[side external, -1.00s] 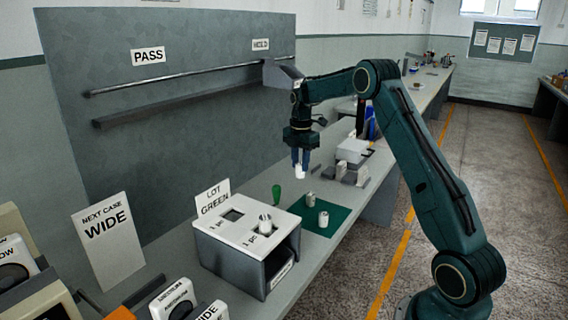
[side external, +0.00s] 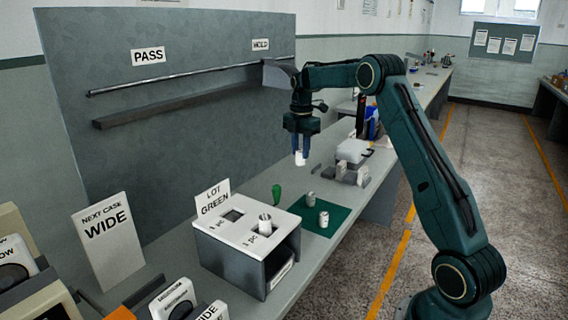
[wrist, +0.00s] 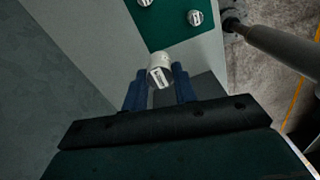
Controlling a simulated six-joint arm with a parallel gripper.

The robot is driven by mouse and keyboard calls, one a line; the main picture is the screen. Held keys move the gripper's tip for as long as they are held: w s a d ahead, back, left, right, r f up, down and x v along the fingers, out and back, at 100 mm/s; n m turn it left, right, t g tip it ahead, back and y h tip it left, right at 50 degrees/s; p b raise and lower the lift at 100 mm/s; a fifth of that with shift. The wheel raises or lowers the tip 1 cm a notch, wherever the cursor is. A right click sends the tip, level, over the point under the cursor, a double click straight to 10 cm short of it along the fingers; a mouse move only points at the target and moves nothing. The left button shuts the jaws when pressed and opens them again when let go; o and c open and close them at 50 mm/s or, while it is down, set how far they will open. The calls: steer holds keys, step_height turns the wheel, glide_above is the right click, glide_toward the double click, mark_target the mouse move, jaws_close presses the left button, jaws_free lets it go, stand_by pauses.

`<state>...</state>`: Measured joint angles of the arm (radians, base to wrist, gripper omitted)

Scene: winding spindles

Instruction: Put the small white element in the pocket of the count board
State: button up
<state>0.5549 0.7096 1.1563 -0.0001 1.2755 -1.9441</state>
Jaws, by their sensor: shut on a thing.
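My gripper (side external: 300,150) is shut on a small white element (side external: 300,159) and holds it in the air above the bench. In the wrist view the white element (wrist: 160,72) sits between the blue fingertips and shows a label on its end. The count board (side external: 247,222) is a white-topped box with a "LOT GREEN" sign, below and left of my gripper in the side view. One pocket (side external: 232,215) looks dark and empty. The other pocket holds a white cylinder (side external: 265,225). The count board is not seen in the wrist view.
Two small cylinders (side external: 323,219) stand on a green mat (side external: 335,214) right of the board. A "NEXT CASE WIDE" sign (side external: 108,240) is at left. Grey blocks and a white box (side external: 352,150) lie further back.

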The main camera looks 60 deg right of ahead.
steer(key=shift+a, duration=0.1)
steer(key=w+a+r, duration=0.1)
steer(key=a+r, duration=0.3)
steer(key=a, duration=0.5)
steer(key=w+a+r, duration=0.2)
steer(key=a+r, duration=0.3)
steer(key=a, duration=0.4)
steer(key=w+a+r, duration=0.1)
steer(key=a+r, duration=0.4)
steer(key=a, duration=0.4)
steer(key=shift+w, duration=0.2)
steer(key=shift+f, duration=0.1)
step_height(320, 180, down, 16)
steer(key=shift+r, duration=0.25)
steer(key=shift+f, duration=2.15)
steer(key=shift+f, duration=0.1)
